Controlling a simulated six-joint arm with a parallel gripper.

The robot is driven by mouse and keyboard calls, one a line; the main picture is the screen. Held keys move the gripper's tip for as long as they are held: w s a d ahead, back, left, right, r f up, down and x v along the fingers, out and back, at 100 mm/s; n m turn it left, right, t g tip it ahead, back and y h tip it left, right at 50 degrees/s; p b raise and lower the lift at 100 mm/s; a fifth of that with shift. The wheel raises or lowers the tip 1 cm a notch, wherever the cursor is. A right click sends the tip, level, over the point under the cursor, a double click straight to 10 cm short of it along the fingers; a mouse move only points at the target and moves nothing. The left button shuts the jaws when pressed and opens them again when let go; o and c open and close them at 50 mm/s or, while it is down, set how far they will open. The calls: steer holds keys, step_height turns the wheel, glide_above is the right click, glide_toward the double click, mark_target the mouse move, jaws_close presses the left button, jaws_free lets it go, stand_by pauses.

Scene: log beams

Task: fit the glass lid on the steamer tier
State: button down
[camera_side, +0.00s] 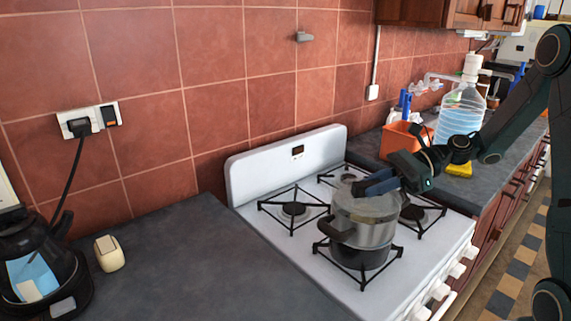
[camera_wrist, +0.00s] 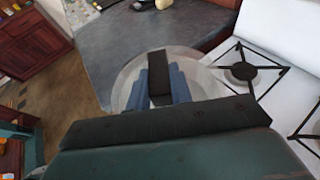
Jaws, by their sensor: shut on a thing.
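The steamer tier (camera_side: 362,232) is a shiny metal ring on top of the pot (camera_side: 362,257), which stands on a front burner of the stove. The glass lid (camera_side: 352,203) is at the tier's top in the side view; I cannot tell whether it rests on the rim or hangs just above it. My gripper (camera_side: 372,187) is over the lid, shut on its dark knob. In the wrist view the clear round lid (camera_wrist: 128,82) spreads around the blue fingers of my gripper (camera_wrist: 160,88). The tier is hidden there.
The white stove (camera_side: 285,240) has other burners with black grates (camera_side: 294,208). An orange bin (camera_side: 397,140) and a large water bottle (camera_side: 460,118) stand on the counter behind. A kettle (camera_side: 38,262) sits far left. The near counter (camera_side: 190,265) is mostly clear.

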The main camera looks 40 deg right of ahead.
steer(key=shift+f, duration=0.8)
steer(key=c, duration=0.6)
jaws_free()
steer(key=shift+d, duration=0.1)
steer(key=shift+v, duration=3.7)
